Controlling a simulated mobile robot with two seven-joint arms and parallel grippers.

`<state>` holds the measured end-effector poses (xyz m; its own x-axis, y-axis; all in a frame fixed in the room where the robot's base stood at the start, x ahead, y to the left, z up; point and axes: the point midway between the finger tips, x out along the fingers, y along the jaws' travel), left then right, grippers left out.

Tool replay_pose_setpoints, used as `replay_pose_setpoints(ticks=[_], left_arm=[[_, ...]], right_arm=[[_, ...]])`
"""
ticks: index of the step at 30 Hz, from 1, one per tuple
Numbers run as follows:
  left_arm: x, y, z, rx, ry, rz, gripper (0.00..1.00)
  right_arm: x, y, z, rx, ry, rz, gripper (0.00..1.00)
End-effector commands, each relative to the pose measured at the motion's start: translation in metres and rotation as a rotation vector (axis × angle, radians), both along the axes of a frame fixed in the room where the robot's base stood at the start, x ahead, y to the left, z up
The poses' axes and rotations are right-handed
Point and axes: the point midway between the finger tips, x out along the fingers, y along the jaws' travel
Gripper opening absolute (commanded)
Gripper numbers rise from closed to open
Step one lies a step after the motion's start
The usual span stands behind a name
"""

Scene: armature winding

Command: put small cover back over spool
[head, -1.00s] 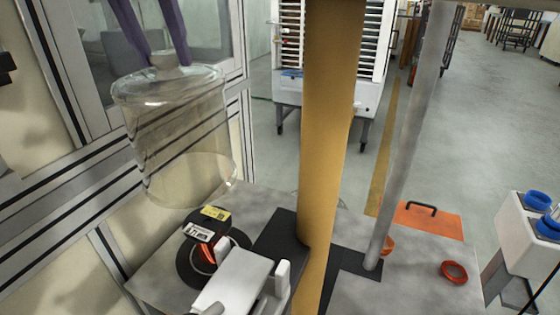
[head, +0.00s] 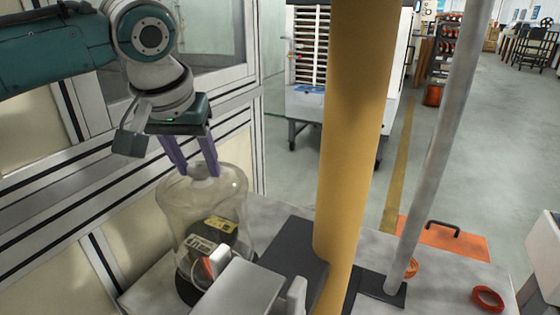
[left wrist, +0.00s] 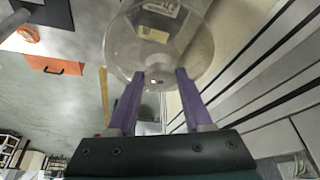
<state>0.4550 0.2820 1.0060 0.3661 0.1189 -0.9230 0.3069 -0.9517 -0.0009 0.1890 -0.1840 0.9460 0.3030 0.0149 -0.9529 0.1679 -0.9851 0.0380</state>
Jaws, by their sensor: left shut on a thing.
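The small cover (head: 232,188) is a clear, bell-shaped jar with a knob on top. My left gripper (head: 203,172) comes down from above, its purple fingers shut on the knob. The cover is upright, and the spool (head: 188,288) with its yellow and white labels shows through its wall. The cover's lower rim is partly hidden by a white machine part, so I cannot tell whether it rests on the surface. In the left wrist view, the clear cover (left wrist: 190,62) lies beyond the fingertips (left wrist: 160,78), with labels visible through it. My right gripper is not in view.
A yellow post (head: 355,130) and a thin grey pole (head: 437,150) stand right of the cover. The white machine part (head: 237,288) is close in front. A panelled wall (head: 60,190) is at the left. An orange plate (head: 450,240) and red ring (head: 488,298) lie at the right.

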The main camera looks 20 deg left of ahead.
Motion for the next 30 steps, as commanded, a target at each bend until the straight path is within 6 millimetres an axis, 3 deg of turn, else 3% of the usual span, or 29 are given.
replay_pose_setpoints(ticks=[7, 25, 26, 30], left_arm=[[-0.001, 0.0, -0.038, 0.0, 0.002, 0.001, 0.0], [0.0, 0.0, -0.05, 0.0, 0.001, 0.001, 0.0], [-0.001, 0.0, -0.05, 0.0, 0.002, 0.001, 0.51], [-0.001, 0.0, -0.05, 0.001, 0.001, 0.0, 0.67]], right_arm=[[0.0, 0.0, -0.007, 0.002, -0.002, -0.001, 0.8], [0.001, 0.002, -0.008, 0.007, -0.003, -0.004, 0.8], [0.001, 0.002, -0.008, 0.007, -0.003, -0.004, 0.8], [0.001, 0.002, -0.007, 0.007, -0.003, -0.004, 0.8]])
